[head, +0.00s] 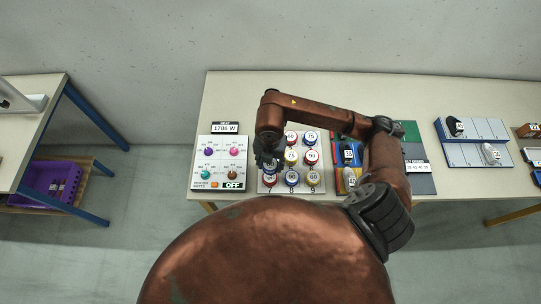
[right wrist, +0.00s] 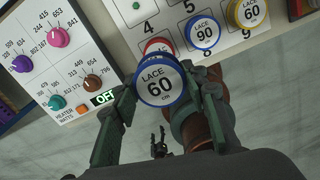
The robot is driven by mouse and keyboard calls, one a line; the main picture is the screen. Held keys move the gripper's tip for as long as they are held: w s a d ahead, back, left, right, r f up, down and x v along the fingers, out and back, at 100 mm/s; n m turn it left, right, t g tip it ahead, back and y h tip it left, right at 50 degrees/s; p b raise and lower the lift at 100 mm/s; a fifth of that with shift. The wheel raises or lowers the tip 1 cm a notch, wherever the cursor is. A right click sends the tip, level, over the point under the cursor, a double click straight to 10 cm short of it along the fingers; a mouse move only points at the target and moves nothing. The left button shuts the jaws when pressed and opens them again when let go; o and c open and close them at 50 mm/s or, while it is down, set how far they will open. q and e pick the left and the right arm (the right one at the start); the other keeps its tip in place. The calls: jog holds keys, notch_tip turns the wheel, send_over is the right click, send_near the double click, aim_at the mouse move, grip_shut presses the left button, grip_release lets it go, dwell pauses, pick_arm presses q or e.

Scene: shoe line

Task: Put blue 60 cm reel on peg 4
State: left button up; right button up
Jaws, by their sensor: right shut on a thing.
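My right gripper (right wrist: 165,108) is shut on the blue-rimmed reel (right wrist: 158,83), marked LACE 60 cm, with a finger on each side. In the right wrist view a red-rimmed reel (right wrist: 158,46) sits partly behind the held reel.
A heater panel (head: 220,150) with coloured knobs stands left of the board. Other reels, such as a blue 90 (right wrist: 204,33) and a yellow 60 (right wrist: 249,12), fill nearby pegs. Right of the board are a coloured tray (head: 420,184) and a blue-edged rack (head: 465,153).

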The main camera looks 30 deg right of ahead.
jog(key=w+d+f, duration=0.1)
jog(key=w+f, duration=0.1)
jog(key=w+d+f, duration=0.2)
jog(key=w+f, duration=0.1)
jog(key=w+d+f, duration=0.1)
jog(key=w+f, duration=0.1)
jog(key=shift+w+d+f+p, duration=0.25)
jog(key=shift+w+d+p, duration=0.05)
jog(key=shift+w, duration=0.05)
notch_tip(320, 180, down, 3)
jog(key=shift+w+d+f+p, duration=0.1)
jog(key=shift+f+p, duration=0.1)
jog(key=shift+p, duration=0.15)
jog(key=shift+f, duration=0.1)
jog(key=shift+f+b, duration=0.35)
jog(key=o, duration=1.2)
jog(key=shift+c, duration=0.2)
